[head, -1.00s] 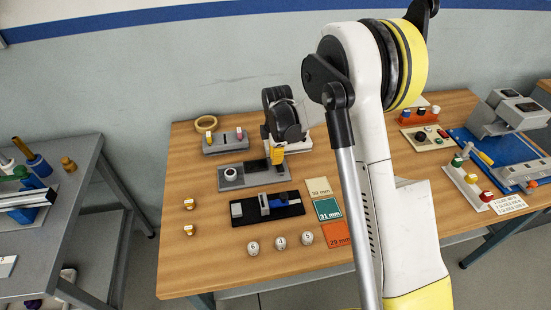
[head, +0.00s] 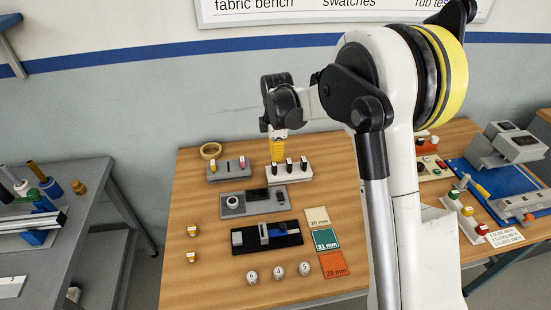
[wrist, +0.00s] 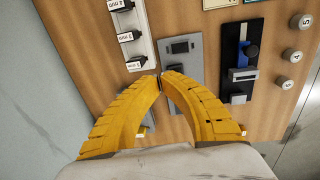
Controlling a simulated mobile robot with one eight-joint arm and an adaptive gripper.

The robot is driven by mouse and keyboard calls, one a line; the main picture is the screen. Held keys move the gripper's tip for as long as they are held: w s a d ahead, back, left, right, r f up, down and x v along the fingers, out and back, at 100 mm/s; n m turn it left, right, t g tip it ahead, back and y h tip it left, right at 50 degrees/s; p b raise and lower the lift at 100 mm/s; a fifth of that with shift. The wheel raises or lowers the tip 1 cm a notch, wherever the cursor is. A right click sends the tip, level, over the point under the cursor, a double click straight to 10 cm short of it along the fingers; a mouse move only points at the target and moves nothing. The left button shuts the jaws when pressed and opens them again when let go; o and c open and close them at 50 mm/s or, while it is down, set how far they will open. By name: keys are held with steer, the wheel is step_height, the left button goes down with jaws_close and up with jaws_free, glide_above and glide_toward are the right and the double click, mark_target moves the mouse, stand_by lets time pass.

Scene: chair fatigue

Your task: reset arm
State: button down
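My gripper (head: 278,150) hangs above the back of the wooden table, just above a white block with several black pegs (head: 289,172). In the wrist view its two yellow fingers (wrist: 160,77) curve together and meet at the tips, with nothing visible between them. The white block also shows in the wrist view (wrist: 141,48), left of the fingertips. A grey device with a dark display (head: 254,201) lies in front of the block. My arm covers part of the right side of the table.
A black fixture with a blue slider (head: 267,235), coloured size cards (head: 326,239) and numbered white knobs (head: 279,273) lie toward the front. A grey holder (head: 229,171) and tape roll (head: 211,151) are at back left. A blue mat (head: 500,178) is right. A grey bench (head: 85,180) stands left.

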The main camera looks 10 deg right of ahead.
stand_by(0.3)
steer(key=s+d+r+m+t, duration=0.3)
steer(key=s+r+m, duration=0.5)
steer(key=s+r, duration=0.55)
steer(key=s+d+f+m+t+b, duration=0.1)
steer(key=s+m+t, duration=0.2)
steer(key=s+m, duration=0.6)
steer(key=s, duration=0.8)
steer(key=shift+f+m+b, duration=0.3)
steer(key=shift+b, duration=0.1)
